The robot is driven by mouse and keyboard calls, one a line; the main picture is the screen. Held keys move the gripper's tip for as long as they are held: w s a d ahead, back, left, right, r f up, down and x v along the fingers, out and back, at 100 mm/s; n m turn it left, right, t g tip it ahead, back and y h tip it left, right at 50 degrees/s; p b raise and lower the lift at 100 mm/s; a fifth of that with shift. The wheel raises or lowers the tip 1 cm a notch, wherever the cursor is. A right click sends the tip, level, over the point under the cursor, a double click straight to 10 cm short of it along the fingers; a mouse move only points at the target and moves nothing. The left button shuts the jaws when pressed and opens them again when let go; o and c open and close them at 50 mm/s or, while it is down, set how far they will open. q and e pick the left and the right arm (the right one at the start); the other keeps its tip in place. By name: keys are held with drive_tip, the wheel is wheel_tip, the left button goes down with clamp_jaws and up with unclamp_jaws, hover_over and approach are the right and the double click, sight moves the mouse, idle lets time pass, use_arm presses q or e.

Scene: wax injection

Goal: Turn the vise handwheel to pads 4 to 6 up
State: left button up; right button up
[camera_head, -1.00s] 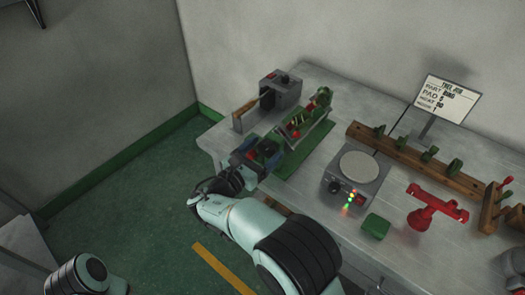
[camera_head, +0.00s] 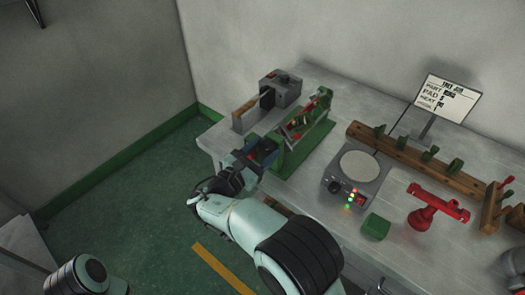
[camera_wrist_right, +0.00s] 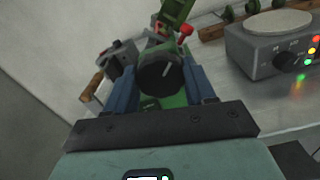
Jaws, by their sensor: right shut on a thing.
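The green vise (camera_head: 300,138) stands on its green base towards the back left of the bench; its tilted upper frame shows some red parts. The black round handwheel (camera_wrist_right: 160,76) with a pale index line faces the right wrist camera. My right gripper (camera_head: 264,150) is at the near left end of the vise. Its blue fingers, also in the wrist view (camera_wrist_right: 161,88), lie on both sides of the handwheel and are shut on it. In the head view the gripper hides the wheel. The pad numbers cannot be read. My left gripper is not in view.
A grey box unit (camera_head: 281,88) with a wooden-handled tool stands behind the vise. A round-topped heater (camera_head: 357,172) with lit lamps is to the right, near a green block (camera_head: 376,226), a red stand (camera_head: 430,205), a wooden rack (camera_head: 415,160) and a job sign (camera_head: 447,98).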

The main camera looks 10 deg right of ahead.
drive_tip(key=shift+f+m+b, duration=0.15)
drive_tip(key=shift+m+b, duration=1)
drive_tip(key=shift+m, duration=1.75)
drive_tip(key=shift+m+b, duration=1.55)
drive_tip(key=shift+m, duration=1.05)
drive_tip(key=shift+f+m+b, duration=0.1)
drive_tip(key=shift+m+b, duration=1.6)
drive_tip(key=shift+m, duration=0.7)
drive_tip(key=shift+m+b, duration=1.7)
drive_tip(key=shift+m, duration=0.5)
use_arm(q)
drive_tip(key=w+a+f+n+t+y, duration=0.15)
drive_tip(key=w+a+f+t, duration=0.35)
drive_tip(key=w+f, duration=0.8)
use_arm(e)
drive_tip(key=m+b, duration=0.5)
drive_tip(key=shift+m, duration=0.3)
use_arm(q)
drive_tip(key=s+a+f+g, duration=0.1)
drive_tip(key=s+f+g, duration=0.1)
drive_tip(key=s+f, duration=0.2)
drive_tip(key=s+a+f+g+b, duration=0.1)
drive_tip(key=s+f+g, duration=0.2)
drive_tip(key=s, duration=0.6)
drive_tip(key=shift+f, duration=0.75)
use_arm(e)
drive_tip(key=shift+m, duration=0.8)
